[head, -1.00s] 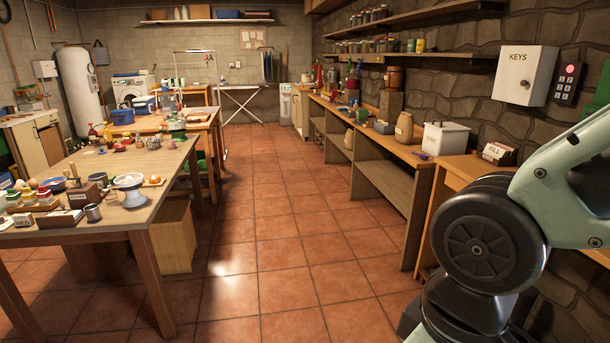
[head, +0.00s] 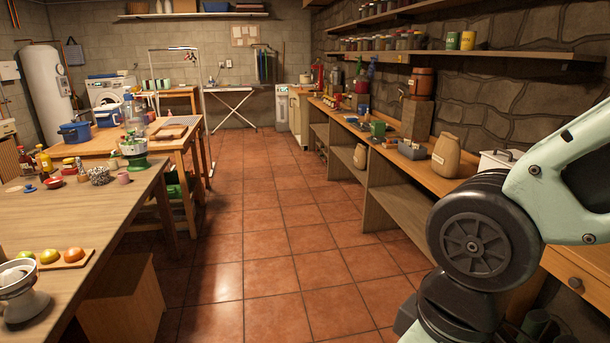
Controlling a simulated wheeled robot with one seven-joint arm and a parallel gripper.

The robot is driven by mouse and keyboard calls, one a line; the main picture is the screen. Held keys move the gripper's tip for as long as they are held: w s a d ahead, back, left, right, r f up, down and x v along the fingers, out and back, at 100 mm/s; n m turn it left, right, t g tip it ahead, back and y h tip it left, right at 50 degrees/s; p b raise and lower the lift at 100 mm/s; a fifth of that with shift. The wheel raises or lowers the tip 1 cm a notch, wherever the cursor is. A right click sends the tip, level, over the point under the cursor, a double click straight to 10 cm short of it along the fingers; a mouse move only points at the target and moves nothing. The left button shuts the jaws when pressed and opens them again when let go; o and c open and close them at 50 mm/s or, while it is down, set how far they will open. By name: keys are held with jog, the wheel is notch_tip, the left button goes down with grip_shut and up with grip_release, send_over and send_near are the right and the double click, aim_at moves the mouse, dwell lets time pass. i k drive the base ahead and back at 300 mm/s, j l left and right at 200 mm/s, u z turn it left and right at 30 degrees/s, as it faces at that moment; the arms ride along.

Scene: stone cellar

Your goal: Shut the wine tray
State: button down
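I cannot make out a wine tray in the head view. My arm crosses the right side of the picture, and its gripper is out of the frame. The arm hides part of the right-hand bench, including a drawer front with a knob just below it.
A tiled floor aisle (head: 265,225) runs clear ahead. A wooden bench (head: 395,165) with jars and a brown sack-like pot (head: 446,156) lines the right wall. A clothes rail (head: 205,120) stands farther back.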

aim_at(374, 140)
jog(key=i, duration=1.55)
jog(key=i+l, duration=0.1)
jog(key=i, duration=1.45)
jog(key=i+u, duration=0.1)
jog(key=i, duration=1.5)
